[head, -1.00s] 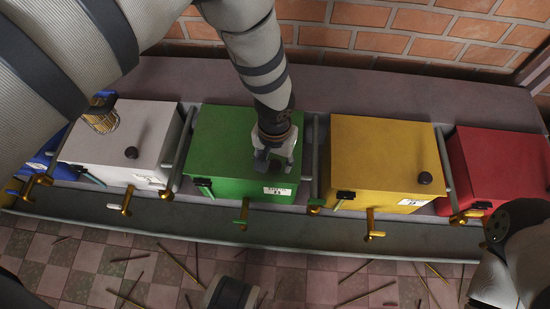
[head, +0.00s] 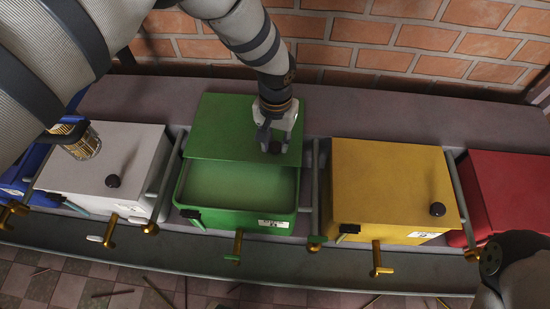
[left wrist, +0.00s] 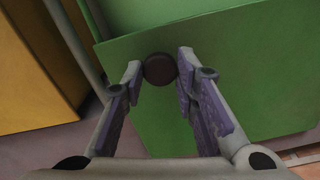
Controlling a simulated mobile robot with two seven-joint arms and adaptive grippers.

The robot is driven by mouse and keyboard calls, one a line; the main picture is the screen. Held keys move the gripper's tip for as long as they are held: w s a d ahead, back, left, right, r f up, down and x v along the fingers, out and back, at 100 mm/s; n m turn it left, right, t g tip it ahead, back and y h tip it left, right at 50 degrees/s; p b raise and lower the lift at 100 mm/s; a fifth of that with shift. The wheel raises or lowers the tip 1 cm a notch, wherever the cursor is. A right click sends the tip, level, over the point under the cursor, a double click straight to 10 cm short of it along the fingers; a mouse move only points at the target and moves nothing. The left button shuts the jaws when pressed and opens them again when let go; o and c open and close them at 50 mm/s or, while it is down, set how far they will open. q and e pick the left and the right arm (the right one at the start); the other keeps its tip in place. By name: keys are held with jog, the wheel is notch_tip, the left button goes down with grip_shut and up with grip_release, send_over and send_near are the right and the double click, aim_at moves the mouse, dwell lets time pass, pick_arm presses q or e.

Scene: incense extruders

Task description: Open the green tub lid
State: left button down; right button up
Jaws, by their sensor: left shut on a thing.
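The green tub (head: 237,221) stands in the row between the white and yellow tubs. Its green lid (head: 228,118) is raised and set back toward the wall, so the green inside shows along the front. My left gripper (head: 273,143) is shut on the lid's dark round knob (head: 277,147). In the left wrist view the knob (left wrist: 160,69) sits between the tips of my left gripper (left wrist: 160,66), with the green lid (left wrist: 225,75) behind it. My right gripper is not in view.
A white tub (head: 85,165), a yellow tub (head: 385,185) and a red tub (head: 512,190) stand closed in the row, with a blue tub (head: 25,175) at far left. Brass cranks line the front. A brick wall (head: 400,45) rises behind.

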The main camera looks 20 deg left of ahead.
pick_arm(q)
jog(key=w, duration=0.1)
jog(key=w+b, duration=0.1)
jog(key=w+a+b, duration=0.1)
jog(key=w, duration=0.1)
jog(key=shift+f, duration=0.25)
jog(key=shift+w+a+r, duration=0.2)
jog(key=shift+w+r, duration=0.05)
jog(key=shift+w, duration=0.3)
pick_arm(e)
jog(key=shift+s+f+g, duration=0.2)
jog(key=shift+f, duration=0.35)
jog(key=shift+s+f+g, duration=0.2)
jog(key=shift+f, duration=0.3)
pick_arm(q)
jog(key=c, duration=1.3)
grip_release()
notch_tip(320, 180, up, 12)
